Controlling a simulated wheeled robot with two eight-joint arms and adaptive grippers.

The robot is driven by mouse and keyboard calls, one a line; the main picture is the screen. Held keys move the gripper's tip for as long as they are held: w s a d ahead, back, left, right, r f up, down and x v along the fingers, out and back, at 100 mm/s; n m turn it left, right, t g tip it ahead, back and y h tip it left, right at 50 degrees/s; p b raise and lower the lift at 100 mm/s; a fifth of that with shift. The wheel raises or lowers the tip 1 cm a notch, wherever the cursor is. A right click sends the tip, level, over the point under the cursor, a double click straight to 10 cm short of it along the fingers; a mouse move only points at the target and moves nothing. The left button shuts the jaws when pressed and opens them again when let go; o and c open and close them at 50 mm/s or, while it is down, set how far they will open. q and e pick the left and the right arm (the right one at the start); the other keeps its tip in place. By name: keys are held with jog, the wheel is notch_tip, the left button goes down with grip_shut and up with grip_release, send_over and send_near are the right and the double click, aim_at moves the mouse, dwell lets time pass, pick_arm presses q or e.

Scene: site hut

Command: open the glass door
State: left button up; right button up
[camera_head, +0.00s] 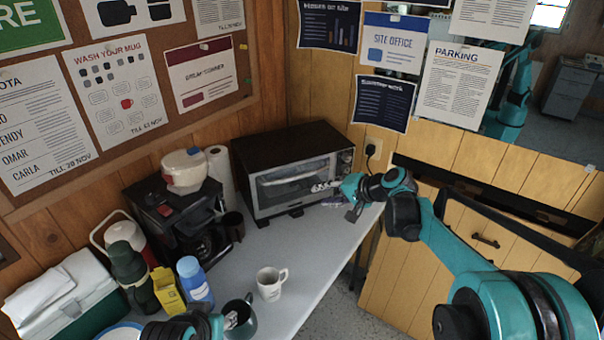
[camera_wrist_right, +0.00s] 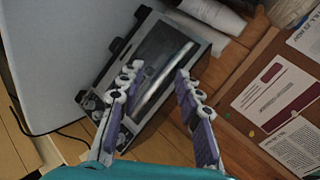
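The glass door (camera_head: 290,187) is the front of a dark-topped toaster oven (camera_head: 290,146) on the grey counter. It looks shut, with a pale bar along its upper edge. In the right wrist view, the glass door (camera_wrist_right: 163,62) shows beyond and between my fingertips. My right gripper (camera_head: 338,200) is by the oven's right front, below the knobs. Its two fingers (camera_wrist_right: 160,70) are spread with nothing between them; contact with the door cannot be told. My left arm shows at the bottom edge beside a dark mug (camera_head: 248,322); its fingers are not clear.
A coffee maker (camera_head: 170,207) and paper roll (camera_head: 220,172) stand left of the oven. A white mug (camera_head: 270,284), blue bottle (camera_head: 194,280) and green flask (camera_head: 131,270) stand nearer. The counter (camera_head: 310,247) before the oven is partly clear.

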jog(key=w+f+m+y, duration=0.1)
jog(key=w+f+y, duration=0.1)
jog(key=w, duration=0.6)
jog(key=m+t+y+p, duration=0.1)
jog(key=m+y+p, duration=0.1)
send_near(302, 175)
jog(key=w+a+f, duration=0.1)
jog(key=a+f, duration=0.1)
jog(key=b+x, duration=0.1)
jog(key=x, duration=0.4)
jog(key=b+x, duration=0.1)
jog(key=x, duration=0.1)
jog(key=shift+w+a+r+b, duration=0.2)
jog(key=shift+w+b, duration=0.1)
jog(key=shift+w, duration=0.15)
grip_shut()
